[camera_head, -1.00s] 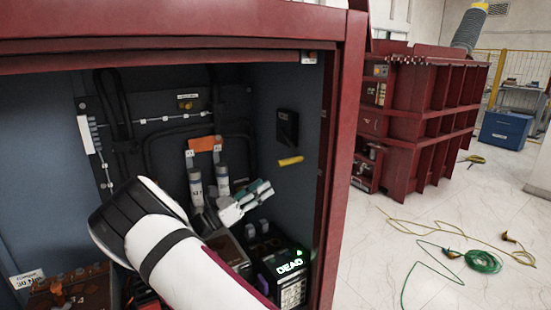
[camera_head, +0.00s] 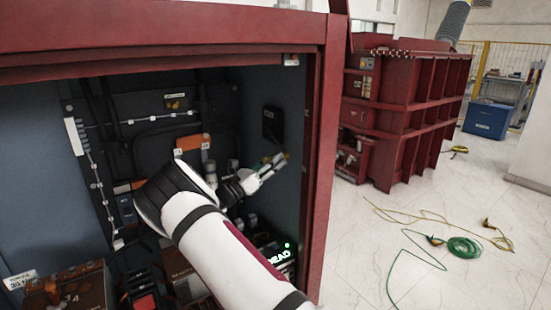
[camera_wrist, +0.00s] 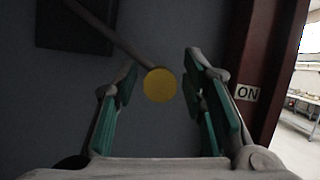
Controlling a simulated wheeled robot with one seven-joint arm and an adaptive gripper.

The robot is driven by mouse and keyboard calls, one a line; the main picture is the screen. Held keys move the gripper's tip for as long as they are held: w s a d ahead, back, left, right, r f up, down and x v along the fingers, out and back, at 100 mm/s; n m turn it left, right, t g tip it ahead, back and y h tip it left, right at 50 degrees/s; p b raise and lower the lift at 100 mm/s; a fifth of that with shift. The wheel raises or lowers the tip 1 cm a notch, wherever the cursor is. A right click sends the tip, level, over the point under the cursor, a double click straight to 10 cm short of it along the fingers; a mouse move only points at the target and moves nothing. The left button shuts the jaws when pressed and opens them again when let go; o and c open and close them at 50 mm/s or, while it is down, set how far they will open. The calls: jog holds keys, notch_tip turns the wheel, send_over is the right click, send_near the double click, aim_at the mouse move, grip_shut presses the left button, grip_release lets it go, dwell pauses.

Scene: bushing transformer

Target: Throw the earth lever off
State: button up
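The earth lever shows in the wrist view as a grey rod (camera_wrist: 108,32) that runs down from the upper left to a round yellow knob (camera_wrist: 160,85). My gripper (camera_wrist: 159,70) is open, with one teal-padded finger on each side of the knob and a visible gap on both sides. I cannot tell how far the knob lies beyond the fingertips. In the head view my gripper (camera_head: 274,161) is at the cabinet's right inner wall, below a black box (camera_head: 272,125). It hides most of the lever there; a little yellow shows at the fingertips.
Bushings (camera_head: 210,172) stand behind the gripper. The floor outside holds a green cable (camera_head: 463,247).

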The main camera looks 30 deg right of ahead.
jog(key=shift+d+r, duration=0.15)
jog(key=shift+d, duration=0.25)
jog(key=shift+c, duration=0.3)
grip_shut()
jog(key=shift+r, duration=0.1)
